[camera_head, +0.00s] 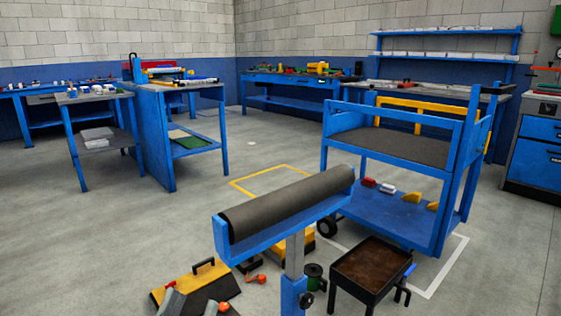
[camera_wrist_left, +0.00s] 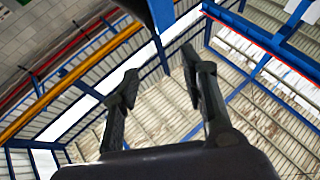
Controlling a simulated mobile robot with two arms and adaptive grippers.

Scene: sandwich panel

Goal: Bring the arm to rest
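The arm is the task's only object. In the left wrist view, my left gripper (camera_wrist_left: 160,66) points up toward the roof, its two dark fingers spread apart with nothing between them. My right gripper shows in neither view.
A blue roller stand with a dark roller (camera_head: 285,205) stands close in front. A blue cart (camera_head: 400,190) is behind it to the right. A brown-topped stool (camera_head: 369,268) and a yellow-and-black item (camera_head: 190,283) are on the floor. Open floor lies at the left (camera_head: 100,240).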

